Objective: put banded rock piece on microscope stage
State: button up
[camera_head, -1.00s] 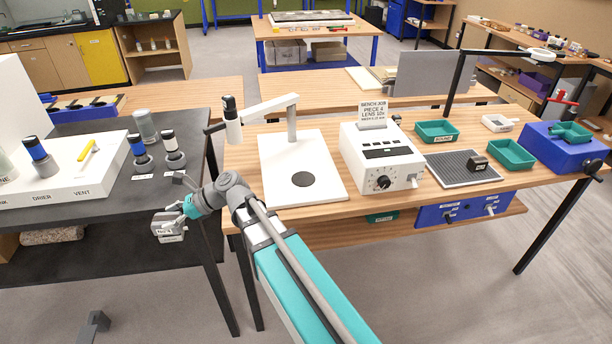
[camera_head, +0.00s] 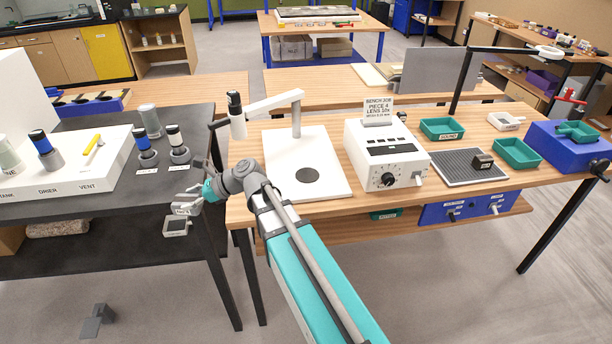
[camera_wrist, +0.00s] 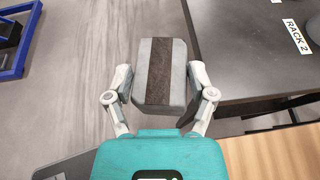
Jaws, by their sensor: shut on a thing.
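The banded rock piece (camera_wrist: 160,75) is a grey block with a dark brown band down its middle. My gripper (camera_wrist: 160,95) is shut on it, one finger at each side. In the head view the piece (camera_head: 177,227) hangs below my gripper (camera_head: 188,205), just off the front edge of the black table. The microscope (camera_head: 237,117) has a boom arm over a white base (camera_head: 325,148). Its stage is a black disc (camera_head: 307,175) on that base, bare, to the right of my gripper.
A white control box (camera_head: 385,155) with a sign stands right of the microscope base. Green trays (camera_head: 440,129) and a mesh mat (camera_head: 455,172) with a dark block (camera_head: 483,161) lie further right. Several cylinders on the black table (camera_head: 140,200) are near my gripper. A gap separates the two tables.

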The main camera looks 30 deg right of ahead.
jog(key=w+d+m+t+h, duration=0.1)
jog(key=w+d+m+t, duration=0.1)
jog(key=d, duration=0.5)
jog(key=w+d+m+t+h, duration=0.1)
jog(key=w+d, duration=0.2)
jog(key=d, duration=0.3)
jog(key=s+d+r+m+t+h+p, duration=0.1)
jog(key=d+m+t+h, duration=0.4)
jog(key=d, duration=3.4)
jog(key=s+m+h, duration=0.1)
jog(key=m+h, duration=0.1)
jog(key=m, duration=0.1)
jog(key=shift+s+d+r, duration=0.15)
jog(key=shift+d+r, duration=0.05)
jog(key=shift+r, duration=0.1)
jog(key=w+a+f+b, duration=0.2)
jog(key=a+f+b, duration=0.1)
jog(key=w+a+f+b, duration=0.2)
jog(key=w+a+f, duration=0.1)
jog(key=a, duration=0.1)
jog(key=w+a+f+b, duration=0.3)
jog(key=shift+w+a+b, duration=0.1)
jog(key=shift+a+b, duration=0.1)
jog(key=shift+b, duration=0.15)
jog(key=shift+f, duration=0.1)
